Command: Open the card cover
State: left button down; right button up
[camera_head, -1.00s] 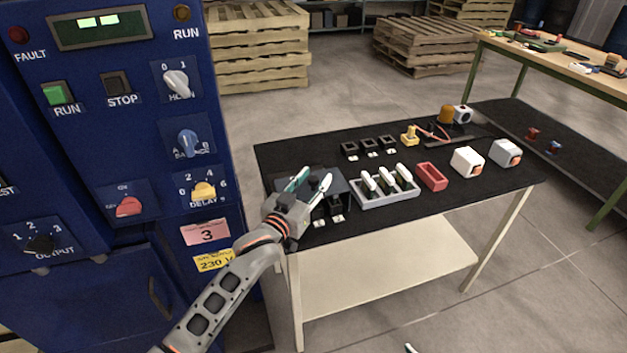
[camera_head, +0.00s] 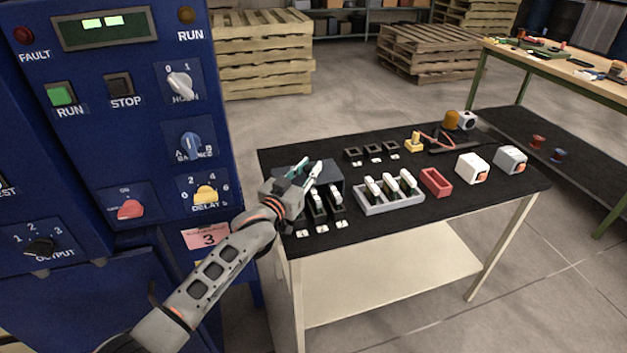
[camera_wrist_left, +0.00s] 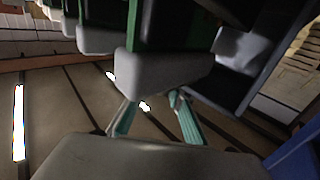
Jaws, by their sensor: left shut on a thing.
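The card cover (camera_head: 332,175) is a dark grey lid at the left end of the black-topped table, tilted up behind the card slots (camera_head: 319,207). Slots with white-ended cards show in front of it. My right gripper is not in view.
A grey rack (camera_head: 392,203) with several white-topped cards stands right of the slots. A red tray (camera_head: 437,182) and two white boxes (camera_head: 472,168) stand farther right. The blue control cabinet (camera_head: 110,150) is close on the left.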

pick_arm(q)
jog(key=shift+w+a, duration=0.15)
jog(key=shift+w, duration=0.3)
jog(key=c, duration=1.8)
grip_release()
notch_tip(320, 180, up, 10)
jog(key=shift+r, duration=0.1)
